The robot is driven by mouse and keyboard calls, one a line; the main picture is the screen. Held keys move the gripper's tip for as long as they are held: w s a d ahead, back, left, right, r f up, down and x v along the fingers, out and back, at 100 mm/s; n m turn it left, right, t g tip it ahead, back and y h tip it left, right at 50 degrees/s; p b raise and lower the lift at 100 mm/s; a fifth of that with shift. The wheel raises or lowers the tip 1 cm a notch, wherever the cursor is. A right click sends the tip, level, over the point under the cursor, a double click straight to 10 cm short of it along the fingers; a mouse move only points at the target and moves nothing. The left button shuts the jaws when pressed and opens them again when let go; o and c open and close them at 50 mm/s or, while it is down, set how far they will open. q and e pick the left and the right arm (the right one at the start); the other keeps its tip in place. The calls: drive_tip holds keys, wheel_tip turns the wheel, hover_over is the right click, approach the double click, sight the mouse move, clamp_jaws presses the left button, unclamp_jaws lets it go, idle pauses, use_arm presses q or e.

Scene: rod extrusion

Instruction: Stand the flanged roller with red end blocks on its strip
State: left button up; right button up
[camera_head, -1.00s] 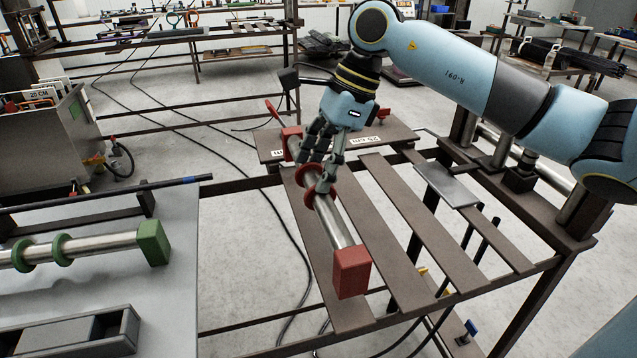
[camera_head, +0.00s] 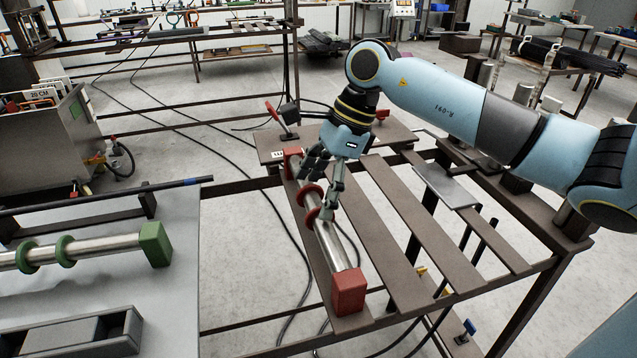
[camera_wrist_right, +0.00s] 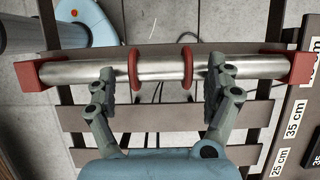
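The flanged roller (camera_head: 326,238) is a steel rod with two red flanges and a red block at each end. In the head view it lies lengthwise over the leftmost brown strip (camera_head: 345,322) of the slatted rack, its near red block (camera_head: 349,292) low at the strip's near end. My right gripper (camera_head: 323,180) is above its middle with the fingers spread. In the right wrist view the fingers (camera_wrist_right: 160,88) are wide apart along the rod (camera_wrist_right: 160,70), one outside each flange, and do not close around it. My left gripper is out of view.
A grey table (camera_head: 180,290) at left carries a similar roller with green blocks (camera_head: 155,244) and a grey tray (camera_head: 70,335). Open gaps separate the rack's other slats (camera_head: 430,240). A labelled board (camera_wrist_right: 300,110) lies beyond the far red block.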

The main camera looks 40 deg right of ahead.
drive_tip(key=shift+r+p, duration=0.2)
drive_tip(key=shift+p, duration=0.1)
drive_tip(key=b+v, duration=0.2)
drive_tip(key=v, duration=0.9)
drive_tip(key=shift+r, duration=0.4)
drive_tip(key=shift+d, duration=0.15)
